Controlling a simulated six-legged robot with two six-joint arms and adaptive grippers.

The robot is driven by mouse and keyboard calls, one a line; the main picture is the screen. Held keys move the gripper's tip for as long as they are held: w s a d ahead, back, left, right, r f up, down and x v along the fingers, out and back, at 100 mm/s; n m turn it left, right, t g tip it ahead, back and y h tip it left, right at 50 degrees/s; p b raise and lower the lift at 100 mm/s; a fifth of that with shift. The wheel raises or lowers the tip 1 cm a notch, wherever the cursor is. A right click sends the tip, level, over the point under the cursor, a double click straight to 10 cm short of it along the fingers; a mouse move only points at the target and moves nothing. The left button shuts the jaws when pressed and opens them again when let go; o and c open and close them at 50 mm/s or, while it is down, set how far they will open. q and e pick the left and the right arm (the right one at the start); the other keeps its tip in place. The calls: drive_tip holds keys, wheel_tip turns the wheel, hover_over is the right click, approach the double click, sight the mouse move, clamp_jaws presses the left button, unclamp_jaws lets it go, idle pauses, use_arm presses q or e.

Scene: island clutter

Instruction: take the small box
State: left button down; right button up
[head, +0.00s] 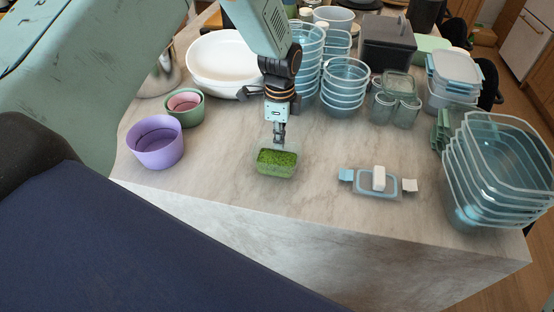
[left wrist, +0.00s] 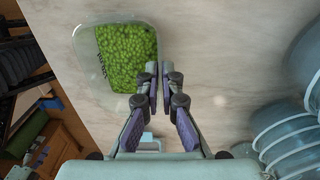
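The small box (head: 277,163) is a clear container with green contents, in the middle of the marble counter in the head view. In the left wrist view the small box (left wrist: 125,60) fills the upper left, with dark lettering on its wall. My left gripper (head: 279,143) comes down from above at the box's back edge. In the left wrist view its fingers (left wrist: 159,75) are nearly together, with the box's near right wall between the tips. It looks shut on that wall. I cannot tell whether the box is raised off the counter. My right gripper is not in view.
A purple bowl (head: 155,142) and a green bowl (head: 186,107) stand left. Stacked clear bowls (head: 344,85) stand behind. A clipped lid (head: 352,187) lies right of the box, and stacked clear containers (head: 497,175) are at the far right. Counter around the box is clear.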

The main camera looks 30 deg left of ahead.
use_arm(q)
drive_tip(key=shift+r+p, duration=0.3)
drive_tip(key=shift+r, duration=0.25)
drive_tip(key=shift+w+r+p, duration=0.1)
drive_tip(key=shift+r+p, duration=0.5)
drive_tip(key=shift+r, duration=0.05)
drive_tip(key=shift+r+p, duration=0.6)
drive_tip(key=shift+r, duration=0.15)
drive_tip(key=shift+f, duration=0.1)
